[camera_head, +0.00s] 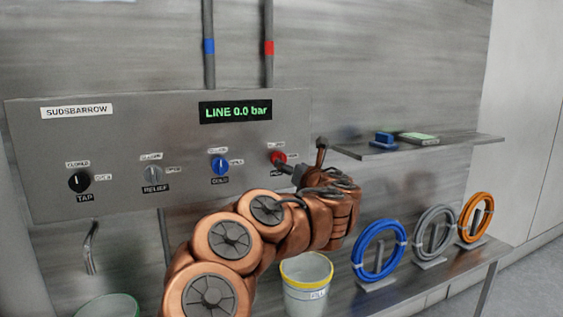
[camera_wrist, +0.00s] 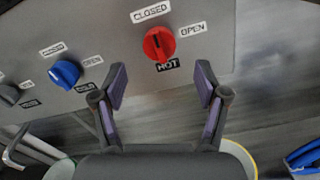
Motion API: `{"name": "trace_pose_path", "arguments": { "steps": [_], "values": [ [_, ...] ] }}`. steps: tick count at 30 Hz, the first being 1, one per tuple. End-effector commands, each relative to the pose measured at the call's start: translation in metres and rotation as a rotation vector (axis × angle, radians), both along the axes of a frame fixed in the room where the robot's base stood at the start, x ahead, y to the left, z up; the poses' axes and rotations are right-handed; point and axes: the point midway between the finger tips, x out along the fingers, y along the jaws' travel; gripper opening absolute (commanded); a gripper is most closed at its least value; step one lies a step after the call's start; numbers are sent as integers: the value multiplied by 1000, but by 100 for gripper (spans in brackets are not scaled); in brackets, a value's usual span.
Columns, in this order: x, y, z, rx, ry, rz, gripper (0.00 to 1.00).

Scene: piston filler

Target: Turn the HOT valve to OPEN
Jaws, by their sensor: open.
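The HOT valve is a red round knob (camera_head: 278,157) at the right end of the grey panel. In the wrist view the red knob (camera_wrist: 159,43) shows whole, with a dark pointer line aimed up toward the CLOSED label (camera_wrist: 150,11). The OPEN label (camera_wrist: 193,28) is to its upper right and the HOT label (camera_wrist: 168,66) below it. My gripper (camera_wrist: 161,78) is open and empty, with its two fingers apart just below the knob and not closed around it. In the head view my gripper partly covers the HOT label.
The blue COLD knob (camera_wrist: 65,73) sits left of the red one. Further left are the grey RELIEF knob (camera_head: 152,174) and black TAP knob (camera_head: 79,181). A shelf (camera_head: 440,146) juts out at right; a yellow-rimmed bucket (camera_head: 305,287) stands below.

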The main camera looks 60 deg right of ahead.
Motion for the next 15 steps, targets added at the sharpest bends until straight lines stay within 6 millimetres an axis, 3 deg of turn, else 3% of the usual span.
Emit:
{"name": "trace_pose_path", "arguments": {
  "steps": [7, 15],
  "values": [
    [12, -6, -1, -2, 4, 10, 73],
    [39, -24, 0, -2, 2, 10, 73]
  ]
}}
